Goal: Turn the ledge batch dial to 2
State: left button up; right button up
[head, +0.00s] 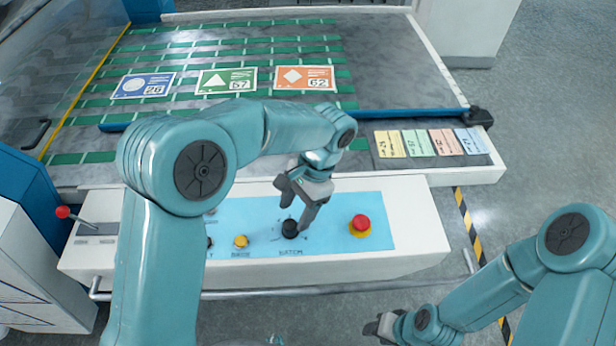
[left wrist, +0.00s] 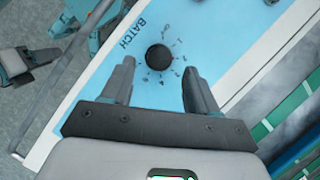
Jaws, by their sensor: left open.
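The batch dial (head: 289,229) is a round black knob on the light-blue panel of the white ledge. In the left wrist view the dial (left wrist: 158,57) sits beside the word BATCH, with small marks, among them OFF and digits, around it. Which mark it points to I cannot tell. My left gripper (head: 297,207) is open just above the dial. In the left wrist view its fingers (left wrist: 158,68) stand on either side of the knob, apart from it. My right gripper (head: 380,327) is low at the front, away from the panel; its jaws are unclear.
A red emergency button (head: 360,224) on a yellow base is right of the dial, and a yellow button (head: 240,241) is left. A metal rail (head: 330,291) runs along the ledge front. Colored cards (head: 304,78) lie on the conveyor behind. A red-knobbed lever (head: 64,212) stands at far left.

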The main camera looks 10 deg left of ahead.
pick_arm(q)
jog(key=v, duration=1.2)
jog(key=shift+w+r+p, duration=0.15)
jog(key=shift+r+p, duration=0.1)
jog(key=shift+p, duration=0.15)
